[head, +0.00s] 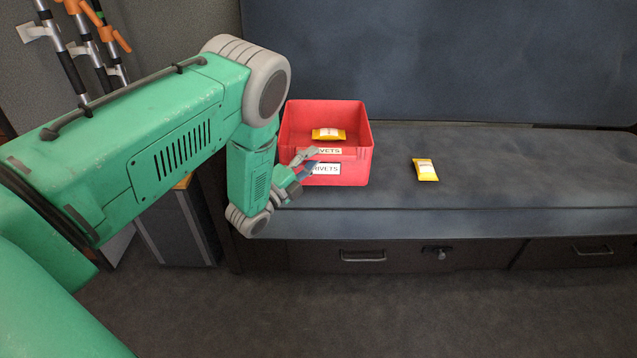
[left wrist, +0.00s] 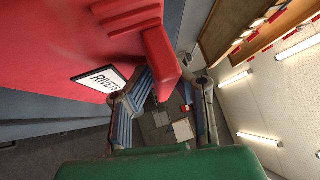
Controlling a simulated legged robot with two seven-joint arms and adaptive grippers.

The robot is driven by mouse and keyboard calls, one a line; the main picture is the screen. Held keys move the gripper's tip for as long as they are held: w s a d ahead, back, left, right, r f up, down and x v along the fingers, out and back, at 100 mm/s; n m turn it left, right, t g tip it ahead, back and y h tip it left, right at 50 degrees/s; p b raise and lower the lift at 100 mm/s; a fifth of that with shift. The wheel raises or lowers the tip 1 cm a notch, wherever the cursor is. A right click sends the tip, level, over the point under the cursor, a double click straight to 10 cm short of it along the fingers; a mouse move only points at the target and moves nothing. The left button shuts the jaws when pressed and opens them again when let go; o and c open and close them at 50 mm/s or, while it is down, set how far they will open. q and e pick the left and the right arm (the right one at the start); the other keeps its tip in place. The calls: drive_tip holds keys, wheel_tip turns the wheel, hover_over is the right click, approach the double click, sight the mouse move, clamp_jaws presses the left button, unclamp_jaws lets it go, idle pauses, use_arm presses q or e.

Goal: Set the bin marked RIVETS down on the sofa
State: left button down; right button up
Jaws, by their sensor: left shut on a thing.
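The red bin marked RIVETS (head: 362,168) is upright at the left part of the dark blue-grey sofa's seat (head: 480,190). I cannot tell whether its base touches the seat or hangs just above it. White RIVETS labels show on its front, and a yellow packet (head: 328,134) is inside. My left gripper (head: 306,163) is shut on the bin's near side, by its front wall or rim. In the left wrist view the bin (left wrist: 60,50) fills the upper left, its rim reaching between the fingers (left wrist: 168,98). My right gripper is not in view.
Another yellow packet (head: 425,170) lies on the seat, right of the bin. The seat farther right is clear. The backrest (head: 440,60) rises behind. Drawers with handles (head: 363,256) are below the seat. A dark cabinet (head: 178,230) stands left; orange-handled tools (head: 85,45) hang upper left.

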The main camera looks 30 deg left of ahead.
sight(322, 167)
use_arm(q)
drive_tip(key=f, duration=0.2)
drive_tip(key=f+b, duration=0.1)
drive_tip(key=f, duration=0.1)
drive_tip(key=f+b, duration=0.1)
drive_tip(key=f, duration=0.1)
drive_tip(key=shift+d, duration=0.25)
drive_tip(key=shift+a+r, duration=0.1)
drive_tip(key=c, duration=1.5)
unclamp_jaws()
drive_tip(key=shift+a, duration=0.1)
drive_tip(key=shift+s, duration=0.1)
